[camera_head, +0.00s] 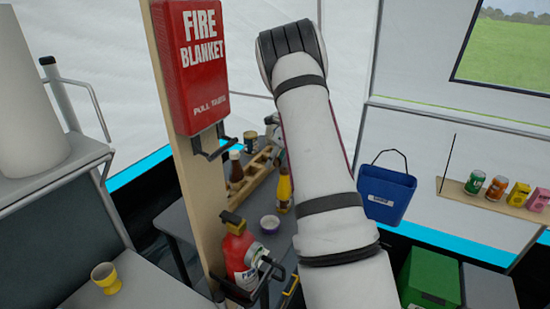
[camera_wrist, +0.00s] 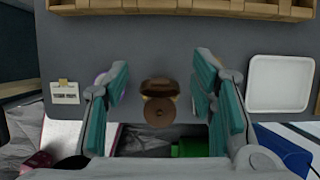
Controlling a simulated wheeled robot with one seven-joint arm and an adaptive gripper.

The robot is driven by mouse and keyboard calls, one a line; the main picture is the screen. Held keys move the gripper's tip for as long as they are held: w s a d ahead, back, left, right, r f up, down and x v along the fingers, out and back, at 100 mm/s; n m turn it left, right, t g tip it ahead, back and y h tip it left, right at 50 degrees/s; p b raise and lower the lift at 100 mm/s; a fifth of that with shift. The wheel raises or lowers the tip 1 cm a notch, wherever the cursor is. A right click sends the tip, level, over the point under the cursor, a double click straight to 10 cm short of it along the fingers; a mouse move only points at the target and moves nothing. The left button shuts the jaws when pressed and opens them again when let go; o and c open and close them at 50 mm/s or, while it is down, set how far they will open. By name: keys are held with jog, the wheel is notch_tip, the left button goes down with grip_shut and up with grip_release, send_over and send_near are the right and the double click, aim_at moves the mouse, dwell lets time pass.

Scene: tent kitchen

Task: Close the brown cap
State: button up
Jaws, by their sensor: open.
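The brown cap (camera_wrist: 158,88) shows in the wrist view in the middle, above a round brown part (camera_wrist: 158,112). It looks like a hinged flip cap standing open, with bits of yellow showing beside it. In the head view a yellow bottle (camera_head: 284,193) with a dark brownish top stands on the grey table beside my arm. My gripper (camera_wrist: 161,78) is open, with one teal-padded finger on each side of the cap and gaps between. In the head view my arm hides most of the gripper.
A wooden rack (camera_wrist: 190,8) lies along the table's far side. A white tray (camera_wrist: 280,83) is at right. A red fire extinguisher (camera_head: 239,252) and a wooden post (camera_head: 185,195) stand close by.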

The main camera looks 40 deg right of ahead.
jog(key=c, duration=1.1)
jog(key=shift+c, duration=0.2)
jog(key=shift+s+d, duration=0.1)
